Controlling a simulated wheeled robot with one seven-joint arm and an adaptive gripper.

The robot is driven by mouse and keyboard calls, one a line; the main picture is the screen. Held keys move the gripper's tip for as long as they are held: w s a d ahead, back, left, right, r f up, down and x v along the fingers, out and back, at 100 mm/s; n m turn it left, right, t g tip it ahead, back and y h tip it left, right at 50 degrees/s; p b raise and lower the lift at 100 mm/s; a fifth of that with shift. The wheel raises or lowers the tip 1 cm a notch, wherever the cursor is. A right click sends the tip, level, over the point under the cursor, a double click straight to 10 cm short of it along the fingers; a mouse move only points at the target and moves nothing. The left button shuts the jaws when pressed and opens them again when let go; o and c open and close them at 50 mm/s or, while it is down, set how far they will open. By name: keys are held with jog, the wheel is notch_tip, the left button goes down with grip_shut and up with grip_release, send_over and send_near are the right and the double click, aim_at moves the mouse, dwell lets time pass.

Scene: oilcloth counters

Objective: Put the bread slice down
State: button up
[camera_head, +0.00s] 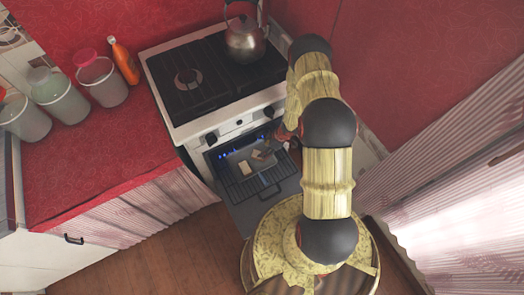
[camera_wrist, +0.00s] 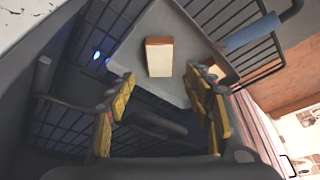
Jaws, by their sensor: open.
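A bread slice (camera_wrist: 159,57) with a pale face and a brown crust edge lies on a flat grey tray (camera_wrist: 188,88) in the wrist view. A second bread-like piece (camera_wrist: 217,71) shows partly behind my right finger. My gripper (camera_wrist: 160,108) is open, its yellow-padded fingers apart with nothing between the tips; the slice is beyond them. In the head view, a pale slice (camera_head: 245,168) lies in the open oven (camera_head: 238,178). My arm hides much of the area around my gripper there, so I cannot tell its exact height above the tray.
A wire rack (camera_wrist: 70,125) lies under the tray. The oven door (camera_head: 262,203) with its handle hangs open in front. A kettle (camera_head: 244,40) stands on the stove (camera_head: 190,85). Jars (camera_head: 100,80) and an orange bottle (camera_head: 125,62) stand on the red counter (camera_head: 110,140).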

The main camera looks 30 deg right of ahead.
jog(key=shift+p+v, duration=0.6)
jog(key=shift+v, duration=1.8)
